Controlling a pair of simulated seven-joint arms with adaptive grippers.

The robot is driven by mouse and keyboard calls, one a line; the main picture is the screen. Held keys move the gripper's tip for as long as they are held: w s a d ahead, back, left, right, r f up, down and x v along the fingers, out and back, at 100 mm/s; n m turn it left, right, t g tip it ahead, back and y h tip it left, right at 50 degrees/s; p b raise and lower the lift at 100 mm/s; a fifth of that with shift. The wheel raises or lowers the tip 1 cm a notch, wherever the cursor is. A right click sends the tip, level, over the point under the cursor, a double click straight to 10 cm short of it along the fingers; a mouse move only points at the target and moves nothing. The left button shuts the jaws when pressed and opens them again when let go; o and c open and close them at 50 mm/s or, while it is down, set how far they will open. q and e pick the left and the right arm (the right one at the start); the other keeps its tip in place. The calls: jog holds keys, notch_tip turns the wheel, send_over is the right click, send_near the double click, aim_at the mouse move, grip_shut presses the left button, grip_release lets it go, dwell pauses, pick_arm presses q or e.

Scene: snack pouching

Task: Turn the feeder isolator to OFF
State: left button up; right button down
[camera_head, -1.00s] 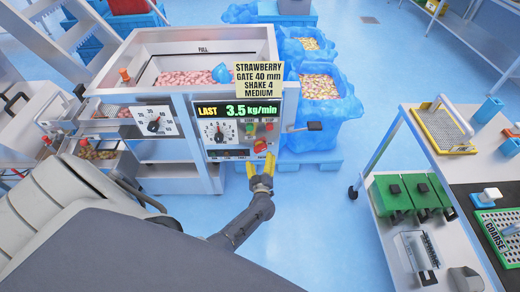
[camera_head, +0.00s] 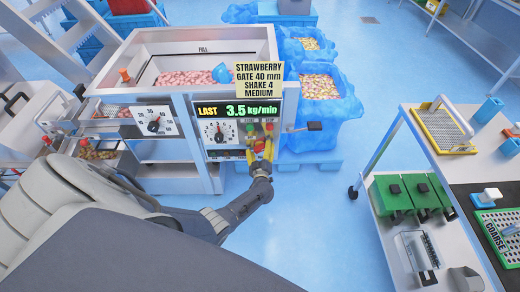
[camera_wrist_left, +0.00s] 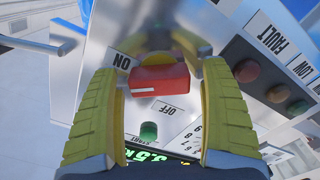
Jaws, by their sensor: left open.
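The feeder isolator (camera_wrist_left: 160,80) is a red handle on a yellow round base, on the feeder's control panel. In the left wrist view its white mark points left, towards the ON label (camera_wrist_left: 122,61); the OFF label (camera_wrist_left: 170,107) is below it. My left gripper (camera_head: 259,150) is open at the panel, with its two yellow fingers on either side of the red handle. I cannot tell whether the fingers touch it. In the head view the fingers largely hide the isolator. My right gripper is not in view.
The display (camera_head: 238,110) reads 3.5 kg/min above the panel's dial (camera_head: 219,132). A green START button (camera_wrist_left: 149,131) and a row of indicator lamps (camera_wrist_left: 277,93) sit close to the fingers. A black-handled lever (camera_head: 314,126) sticks out right of the panel.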

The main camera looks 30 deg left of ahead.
pick_arm(q)
jog(key=c, duration=1.2)
jog(key=shift+n, duration=0.3)
jog(key=n, duration=1.3)
jog(key=shift+f, duration=0.15)
jog(key=n, duration=0.4)
jog(key=shift+n, duration=0.3)
